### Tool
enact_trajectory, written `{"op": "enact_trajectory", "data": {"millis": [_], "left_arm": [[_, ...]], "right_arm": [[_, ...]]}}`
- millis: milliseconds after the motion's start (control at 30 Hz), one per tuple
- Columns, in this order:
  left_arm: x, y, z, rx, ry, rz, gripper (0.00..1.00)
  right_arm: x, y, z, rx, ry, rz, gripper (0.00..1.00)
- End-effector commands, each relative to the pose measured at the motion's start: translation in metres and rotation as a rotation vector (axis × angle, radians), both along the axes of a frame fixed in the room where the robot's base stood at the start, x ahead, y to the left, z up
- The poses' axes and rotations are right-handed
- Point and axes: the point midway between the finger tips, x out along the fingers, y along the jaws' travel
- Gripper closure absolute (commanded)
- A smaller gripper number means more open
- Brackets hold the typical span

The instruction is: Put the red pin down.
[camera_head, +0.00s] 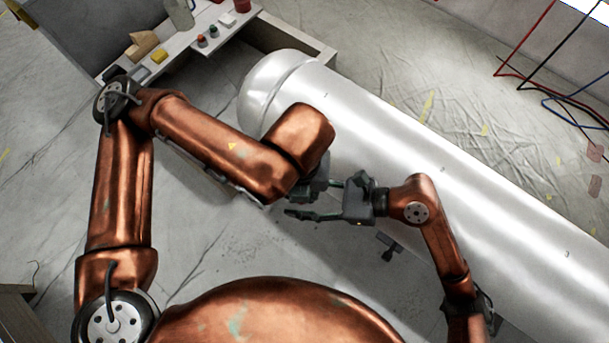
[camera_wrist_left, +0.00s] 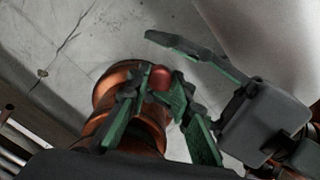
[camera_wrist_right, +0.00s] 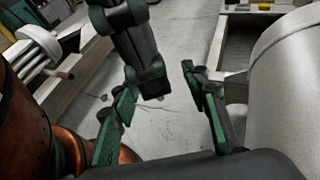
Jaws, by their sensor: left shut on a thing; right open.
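The red pin shows as a small dark-red rounded end (camera_wrist_left: 161,77) between the fingertips of my left gripper (camera_wrist_left: 160,92) in the left wrist view. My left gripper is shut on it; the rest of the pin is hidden. In the head view my left gripper (camera_head: 315,190) is mostly covered by its own arm, and I cannot make out the pin there. My right gripper (camera_head: 311,199) is open, very close to the left one. In the right wrist view my left gripper (camera_wrist_right: 138,60) shows between the spread right fingers (camera_wrist_right: 158,85); whether they touch is unclear.
A white bench (camera_head: 183,38) at the upper left holds a yellow block (camera_head: 160,56), a wooden block (camera_head: 142,45), small red and green knobs (camera_head: 207,36) and a red container (camera_head: 242,5). A large white cylinder (camera_head: 440,170) lies close beyond my grippers. Cables hang at right.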

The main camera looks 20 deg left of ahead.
Motion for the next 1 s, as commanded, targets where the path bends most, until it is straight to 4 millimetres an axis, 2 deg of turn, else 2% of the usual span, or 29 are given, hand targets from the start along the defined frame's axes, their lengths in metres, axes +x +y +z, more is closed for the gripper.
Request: {"op": "enact_trajectory", "data": {"millis": [67, 667, 867, 900, 1000], "left_arm": [[0.0, -0.0001, 0.0001, 0.0, 0.0, 0.0, 1.0], [-0.001, -0.0002, -0.0002, 0.0, 0.002, -0.002, 1.0], [-0.0018, -0.0003, -0.0005, 0.0, 0.004, -0.003, 1.0], [-0.0019, -0.0003, -0.0006, 0.0, 0.005, -0.003, 0.77], [-0.0017, -0.0003, -0.0006, 0.0, 0.004, -0.003, 0.7]], "right_arm": [[0.0001, -0.0002, 0.0001, 0.0, 0.0, 0.0, 0.58], [0.0014, -0.0007, -0.0001, 0.0, 0.0, -0.003, 1.0], [0.0025, -0.001, -0.0003, -0.001, -0.001, -0.006, 1.0], [0.0028, -0.0009, -0.0003, -0.001, -0.002, -0.007, 1.0], [0.0025, -0.0009, -0.0002, -0.001, -0.001, -0.006, 1.0]]}}
